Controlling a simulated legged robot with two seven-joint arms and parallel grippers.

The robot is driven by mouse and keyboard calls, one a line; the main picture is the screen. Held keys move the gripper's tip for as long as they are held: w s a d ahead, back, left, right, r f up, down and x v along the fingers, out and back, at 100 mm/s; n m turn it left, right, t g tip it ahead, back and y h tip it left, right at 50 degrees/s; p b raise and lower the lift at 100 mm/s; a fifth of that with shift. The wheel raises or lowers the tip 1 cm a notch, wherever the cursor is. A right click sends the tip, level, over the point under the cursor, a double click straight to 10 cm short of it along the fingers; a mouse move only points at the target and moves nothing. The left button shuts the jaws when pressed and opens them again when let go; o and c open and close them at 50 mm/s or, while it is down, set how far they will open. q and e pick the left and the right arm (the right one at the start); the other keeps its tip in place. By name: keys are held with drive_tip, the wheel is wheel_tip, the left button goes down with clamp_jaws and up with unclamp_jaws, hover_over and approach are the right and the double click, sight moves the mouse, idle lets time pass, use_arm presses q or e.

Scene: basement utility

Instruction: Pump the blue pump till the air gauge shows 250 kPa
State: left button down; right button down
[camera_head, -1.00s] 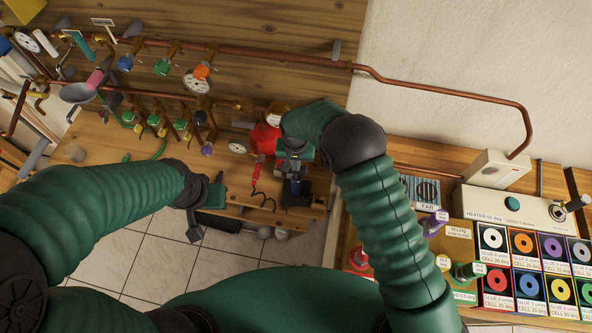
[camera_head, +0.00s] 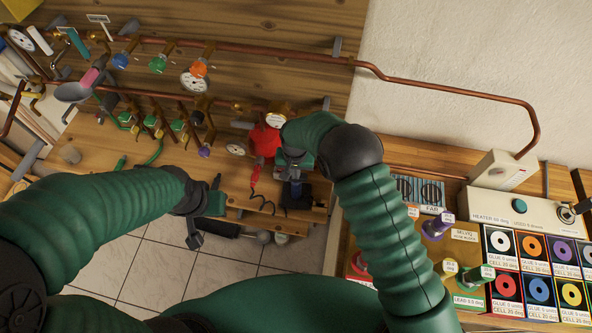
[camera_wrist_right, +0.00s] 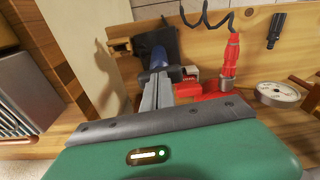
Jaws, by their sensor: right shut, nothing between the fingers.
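The blue pump (camera_head: 294,193) stands at the wooden bench's front edge, dark and partly covered by my right gripper. In the right wrist view its blue part (camera_wrist_right: 157,58) shows just beyond the fingertips. My right gripper (camera_head: 290,168) is shut and empty, its fingers (camera_wrist_right: 157,90) pointing at the blue part; whether they touch it I cannot tell.
Copper pipes with coloured valves (camera_head: 158,64) run along the wooden back wall. A red handpiece (camera_head: 254,176) with a coiled black cord is close left of the pump. A heater box (camera_head: 517,208) and coloured cards fill the right. Tiled floor lies in front.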

drive_tip(key=s+p, duration=0.1)
drive_tip(key=s+r, duration=0.1)
drive_tip(key=s, duration=0.1)
drive_tip(key=shift+a+p, duration=0.15)
drive_tip(key=shift+p, duration=0.25)
drive_tip(key=shift+r, duration=0.1)
wheel_tip(320, 180, up, 16)
drive_tip(key=s+b, duration=0.1)
drive_tip(key=b, duration=0.2)
drive_tip(key=shift+s+a+r+b, duration=0.15)
drive_tip(key=shift+s+r+b, duration=0.1)
drive_tip(key=shift+s+b, duration=0.1)
idle(0.6)
